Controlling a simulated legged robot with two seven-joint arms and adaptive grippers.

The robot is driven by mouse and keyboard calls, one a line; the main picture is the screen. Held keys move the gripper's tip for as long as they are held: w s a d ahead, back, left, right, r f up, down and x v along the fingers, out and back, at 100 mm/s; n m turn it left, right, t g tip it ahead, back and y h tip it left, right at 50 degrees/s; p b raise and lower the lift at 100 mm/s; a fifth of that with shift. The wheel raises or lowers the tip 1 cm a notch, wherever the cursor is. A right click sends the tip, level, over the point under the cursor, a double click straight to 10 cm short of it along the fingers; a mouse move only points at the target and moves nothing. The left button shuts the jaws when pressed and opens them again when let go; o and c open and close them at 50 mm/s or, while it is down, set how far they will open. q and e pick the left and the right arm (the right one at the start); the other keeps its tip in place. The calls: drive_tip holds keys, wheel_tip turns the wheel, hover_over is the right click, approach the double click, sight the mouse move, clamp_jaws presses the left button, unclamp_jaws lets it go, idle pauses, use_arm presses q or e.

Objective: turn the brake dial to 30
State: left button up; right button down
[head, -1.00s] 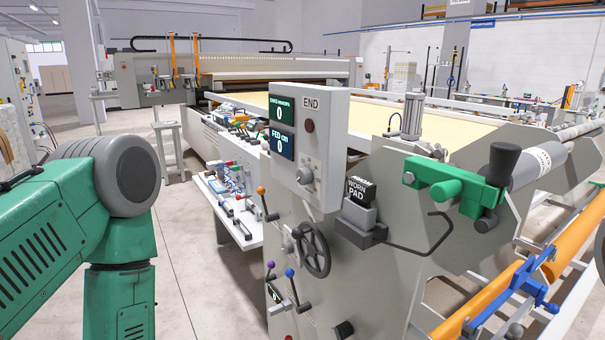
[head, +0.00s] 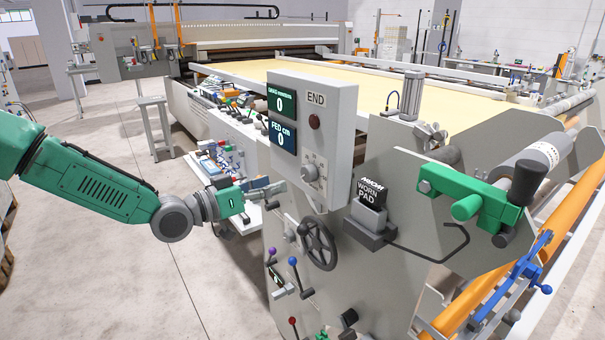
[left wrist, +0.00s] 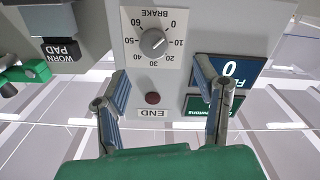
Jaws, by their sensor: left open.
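The brake dial (head: 312,172) is a grey knob on the front of the grey control box. It shows closer in the left wrist view (left wrist: 153,42), where the picture is upside down, with a scale from 0 to 60. Its white mark appears to point near 0. My left gripper (head: 268,188) is open and empty, just left of the box's lower part and apart from the dial. In the left wrist view its two fingers (left wrist: 163,72) are spread, with the dial beyond them. My right gripper is not in view.
The box carries two displays (head: 282,120) reading 0 and a dark red button (head: 314,121). A black handwheel (head: 318,243) and several coloured levers sit below. A worn pad holder (head: 371,205) is to the right. The floor at left is clear.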

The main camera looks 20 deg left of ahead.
sight(305, 174)
use_arm(q)
drive_tip(key=x, duration=0.6)
drive_tip(key=s+d+x, duration=0.1)
drive_tip(key=x, duration=0.2)
drive_tip(key=shift+w+d+r+p, duration=0.15)
drive_tip(key=shift+w+d+p, duration=0.1)
drive_tip(key=shift+p, duration=0.15)
drive_tip(key=shift+a, duration=0.6)
drive_tip(key=shift+s+a, duration=0.1)
drive_tip(key=shift+a, duration=0.1)
drive_tip(key=c, duration=1.2)
drive_tip(key=shift+o, duration=0.3)
drive_tip(key=shift+d+r, duration=0.1)
drive_tip(key=shift+d, duration=0.25)
